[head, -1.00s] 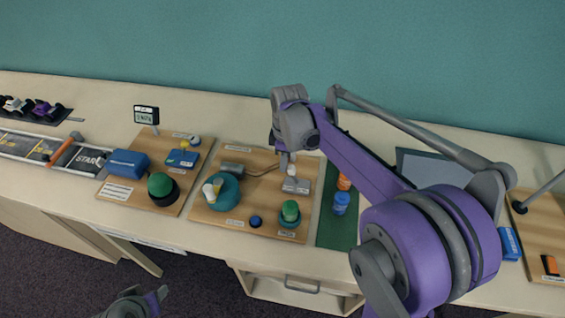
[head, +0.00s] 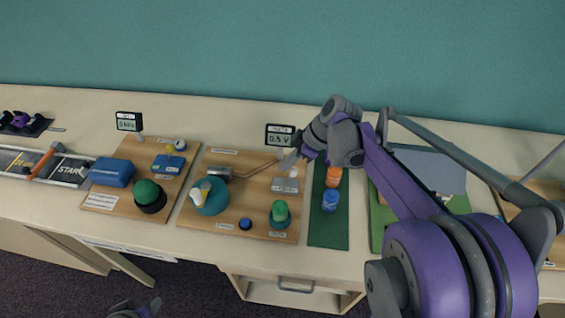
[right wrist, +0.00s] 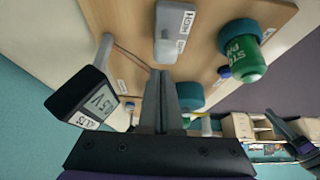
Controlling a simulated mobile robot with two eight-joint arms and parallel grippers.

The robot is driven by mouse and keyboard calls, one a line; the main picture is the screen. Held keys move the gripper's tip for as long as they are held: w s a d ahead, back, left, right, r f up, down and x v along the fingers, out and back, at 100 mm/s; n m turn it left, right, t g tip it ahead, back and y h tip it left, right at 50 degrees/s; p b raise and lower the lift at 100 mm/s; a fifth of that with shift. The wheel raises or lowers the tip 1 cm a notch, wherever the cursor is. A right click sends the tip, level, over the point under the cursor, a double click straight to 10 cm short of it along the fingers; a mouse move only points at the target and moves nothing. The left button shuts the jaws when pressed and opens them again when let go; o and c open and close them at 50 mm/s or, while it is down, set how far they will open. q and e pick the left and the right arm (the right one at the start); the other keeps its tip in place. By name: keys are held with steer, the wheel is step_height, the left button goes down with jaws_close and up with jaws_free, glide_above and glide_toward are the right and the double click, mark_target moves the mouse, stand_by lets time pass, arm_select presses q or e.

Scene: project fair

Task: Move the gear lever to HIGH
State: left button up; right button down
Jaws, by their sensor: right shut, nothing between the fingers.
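The gear lever's pale grey box (head: 285,186) is at the back right of the middle wooden board, with a light knob (head: 293,173) near its far end. In the right wrist view the box (right wrist: 176,18) shows at the top centre with a HIGH label on its side; the lever's exact position is hard to tell. My right gripper (head: 290,162) is shut and empty, just behind and beside the knob. In the right wrist view its closed fingers (right wrist: 160,78) point toward the box; contact cannot be told. My left gripper (head: 148,307) shows only partly at the bottom edge.
A voltage display (head: 280,135) stands close behind my right gripper. Orange (head: 333,177) and blue (head: 330,200) cylinders stand on the green mat to the right.

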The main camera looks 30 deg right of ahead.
steer(key=shift+w, duration=0.1)
steer(key=shift+r+p, duration=0.55)
steer(key=shift+r, duration=0.3)
steer(key=shift+a, duration=0.1)
step_height(320, 180, up, 9)
steer(key=p, duration=0.1)
glide_above(296, 168)
stand_by(0.4)
